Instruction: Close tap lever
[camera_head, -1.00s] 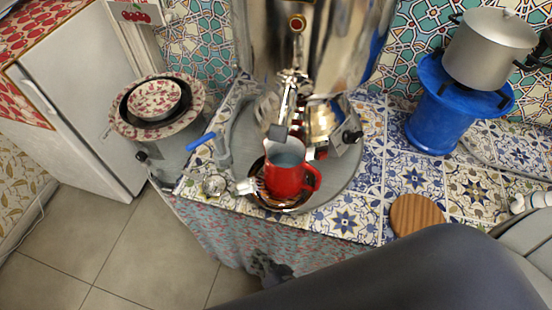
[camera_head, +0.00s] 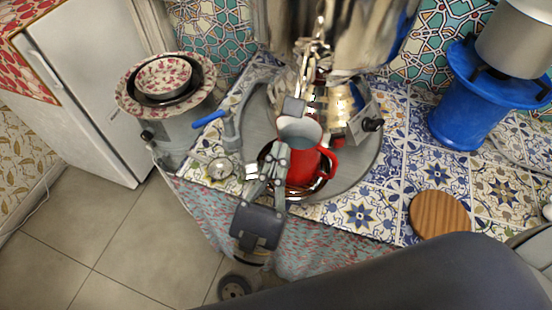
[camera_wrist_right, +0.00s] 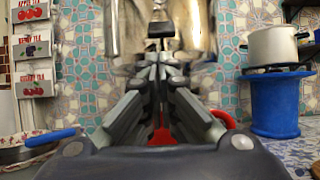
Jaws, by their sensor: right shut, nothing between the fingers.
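The shiny samovar (camera_head: 345,35) stands at the top of the head view. Its tap (camera_head: 308,65) carries a lever with a dark grey end (camera_head: 293,106), and that end also shows in the right wrist view (camera_wrist_right: 161,29). A red mug (camera_head: 308,168) stands upright below the tap; I cannot tell what is in it. My right gripper (camera_head: 280,150) is shut and empty, in front of the mug's left side in the head view. In the right wrist view, its fingertips (camera_wrist_right: 158,56) are together just below the lever end, seemingly apart from it. My left gripper is not in view.
Stacked patterned bowls (camera_head: 164,76) are farther left. A blue stand (camera_head: 458,115) with a grey pot (camera_head: 518,42) is at right. A round wooden board (camera_head: 440,213) lies on the tiled counter.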

